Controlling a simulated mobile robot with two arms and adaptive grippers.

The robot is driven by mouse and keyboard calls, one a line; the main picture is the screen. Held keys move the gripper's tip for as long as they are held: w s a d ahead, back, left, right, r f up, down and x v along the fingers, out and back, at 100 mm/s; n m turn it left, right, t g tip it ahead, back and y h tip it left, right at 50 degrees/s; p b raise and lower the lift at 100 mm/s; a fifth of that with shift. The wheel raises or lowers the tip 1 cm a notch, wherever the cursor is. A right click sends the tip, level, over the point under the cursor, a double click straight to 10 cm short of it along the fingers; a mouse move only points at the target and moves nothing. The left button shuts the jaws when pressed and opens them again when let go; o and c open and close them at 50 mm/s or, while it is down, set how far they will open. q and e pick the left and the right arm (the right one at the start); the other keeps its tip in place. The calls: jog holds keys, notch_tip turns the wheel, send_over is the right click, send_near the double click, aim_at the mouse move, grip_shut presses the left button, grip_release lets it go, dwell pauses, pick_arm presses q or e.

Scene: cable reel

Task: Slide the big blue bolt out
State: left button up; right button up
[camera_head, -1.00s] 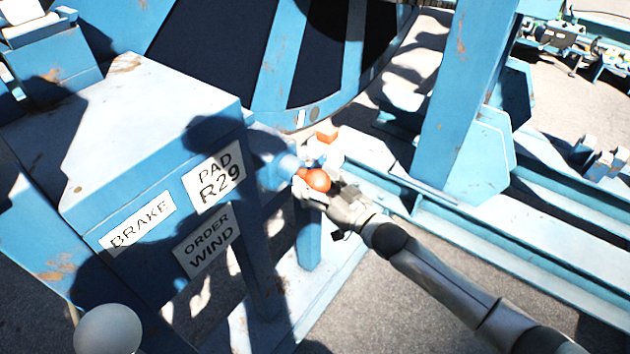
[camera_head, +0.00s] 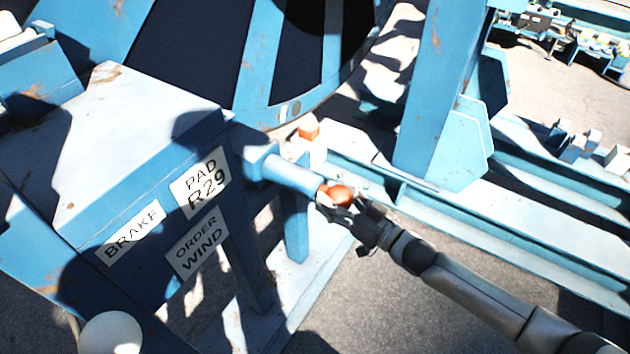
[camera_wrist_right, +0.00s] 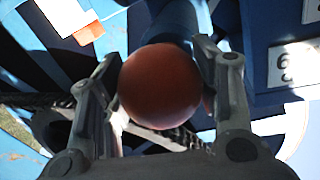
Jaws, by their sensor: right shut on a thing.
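The big blue bolt (camera_head: 292,174) is a thick light-blue rod that sticks out of the side of the blue brake housing (camera_head: 228,150). Its outer end carries an orange-red ball knob (camera_head: 341,194). My right gripper (camera_head: 334,203) is shut on this knob. In the right wrist view the knob (camera_wrist_right: 160,86) sits between the two fingers of the gripper (camera_wrist_right: 160,95), with the dark shaded bolt (camera_wrist_right: 175,22) behind it. The bolt's inner end is hidden in the housing. My left gripper is not in view.
A small orange-topped block (camera_head: 309,128) stands behind the bolt. The large cable reel (camera_head: 262,80) is at the back. A blue upright post (camera_head: 430,95) and floor rails (camera_head: 530,220) lie to the right. Open concrete (camera_head: 385,315) shows at the front.

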jog(key=shift+s+d+f, duration=0.1)
jog(key=shift+d+f, duration=0.05)
jog(key=o, duration=1.1)
jog(key=shift+c, duration=0.2)
jog(key=o, duration=0.4)
jog(key=shift+s+d, duration=0.1)
jog(key=shift+d, duration=0.1)
jog(key=shift+c, duration=0.2)
jog(key=shift+a, duration=0.1)
jog(key=v, duration=1.2)
